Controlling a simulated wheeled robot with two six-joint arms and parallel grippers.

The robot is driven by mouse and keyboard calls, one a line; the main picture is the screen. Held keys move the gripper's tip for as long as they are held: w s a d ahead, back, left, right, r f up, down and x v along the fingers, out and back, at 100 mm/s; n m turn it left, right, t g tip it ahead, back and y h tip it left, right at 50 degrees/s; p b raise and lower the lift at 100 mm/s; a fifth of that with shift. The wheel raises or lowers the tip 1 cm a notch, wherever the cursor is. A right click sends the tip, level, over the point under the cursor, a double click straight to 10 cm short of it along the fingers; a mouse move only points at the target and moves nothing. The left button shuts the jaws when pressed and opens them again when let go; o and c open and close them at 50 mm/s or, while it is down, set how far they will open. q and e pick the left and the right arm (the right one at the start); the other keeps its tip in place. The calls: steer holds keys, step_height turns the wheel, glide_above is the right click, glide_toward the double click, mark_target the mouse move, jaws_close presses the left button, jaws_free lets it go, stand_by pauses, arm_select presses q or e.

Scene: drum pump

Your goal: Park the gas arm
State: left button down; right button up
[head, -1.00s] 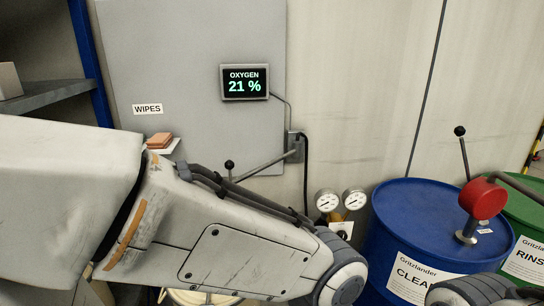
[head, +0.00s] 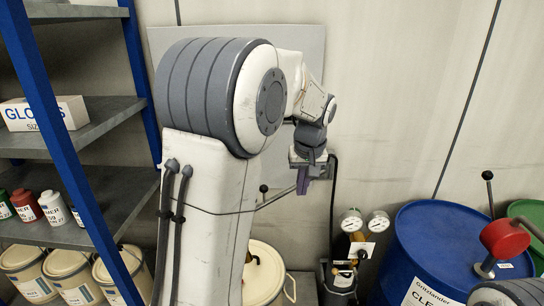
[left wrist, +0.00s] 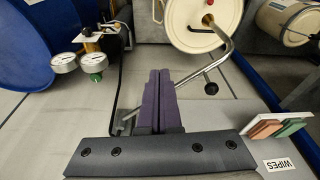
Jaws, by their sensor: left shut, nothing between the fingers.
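The gas arm is a thin metal rod (head: 275,199) with a black ball knob (head: 263,188), reaching left from the wall side. Part of it is hidden behind my left arm in the head view. In the left wrist view the bent rod (left wrist: 226,52) passes behind my fingers, and its knob (left wrist: 211,88) is to their right. My left gripper (head: 303,182) is shut and empty, pointing down close to the rod. Its purple fingers also show in the left wrist view (left wrist: 160,82). I cannot tell whether they touch the rod. My right gripper is out of view.
Two gauges (head: 364,222) stand below right of my left gripper. A blue drum (head: 410,235) with a red-headed pump (head: 504,238) is at right. A shelf rack (head: 110,112) is at left. A cream pail (head: 262,275) stands below the rod.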

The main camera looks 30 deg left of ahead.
arm_select(q)
steer(key=a+r+n+p, duration=0.1)
steer(key=a+r+n, duration=0.1)
steer(key=a, duration=0.5)
steer(key=w+a+r+n+y+p, duration=0.1)
steer(key=a+r+n, duration=0.1)
steer(key=a, duration=0.5)
steer(key=shift+w+a+r+n, duration=0.3)
steer(key=shift+a+n, duration=0.1)
steer(key=shift+n, duration=0.1)
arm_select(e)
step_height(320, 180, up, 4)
arm_select(q)
step_height(320, 180, down, 9)
steer(key=p, duration=0.6)
steer(key=shift+s+d, duration=0.15)
steer(key=shift+d, duration=0.3)
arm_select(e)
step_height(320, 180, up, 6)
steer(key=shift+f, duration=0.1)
